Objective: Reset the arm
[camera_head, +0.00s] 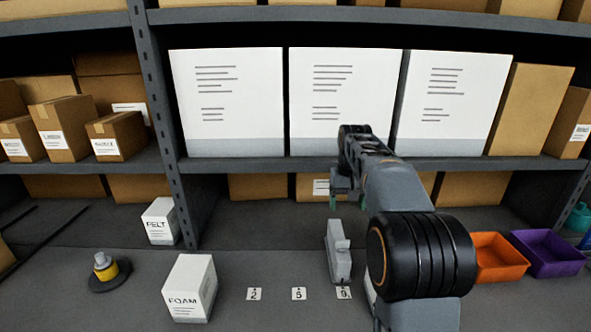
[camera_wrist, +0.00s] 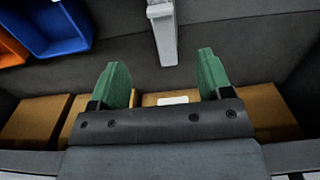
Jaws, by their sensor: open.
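My gripper (camera_head: 335,200) is in front of the shelf, above the grey bench, with its green fingers pointing down. In the wrist view my gripper (camera_wrist: 160,76) shows two green fingers spread apart with nothing between them. My arm rises from the lower right of the head view and hides part of the bench behind it. A grey upright object (camera_head: 339,252) stands on the bench below my gripper. A grey object (camera_wrist: 163,30) at the top of the wrist view lies beyond the fingertips, apart from them.
Number cards, including one marked 2 (camera_head: 254,294), lie on the bench. A FOAM box (camera_head: 190,288), a FELT box (camera_head: 160,221) and a yellow-black item (camera_head: 106,268) are left. An orange bin (camera_head: 497,257) and purple bin (camera_head: 548,253) are right. White boxes (camera_head: 228,100) fill the shelf behind.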

